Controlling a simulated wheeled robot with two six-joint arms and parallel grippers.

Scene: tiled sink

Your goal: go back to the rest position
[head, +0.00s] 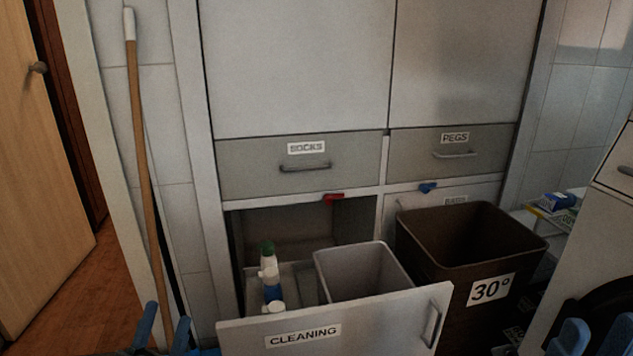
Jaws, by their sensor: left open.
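My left gripper (167,325) shows at the bottom left edge, with two blue fingers apart and nothing between them. It is left of the open CLEANING drawer (370,326) and apart from its front. At the bottom right corner, blue parts of my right gripper (597,332) show beside a dark arm part. The picture edge cuts them off, so its opening is unclear. Neither gripper is seen touching any object.
The open drawer holds a grey bin (365,258) and a bottle (268,272) with a green cap. A brown bin (425,262) marked 30° stands to its right. The SOCKS drawer (255,180) and PEGS drawer (490,140) are shut. A broom handle (140,150) leans at left.

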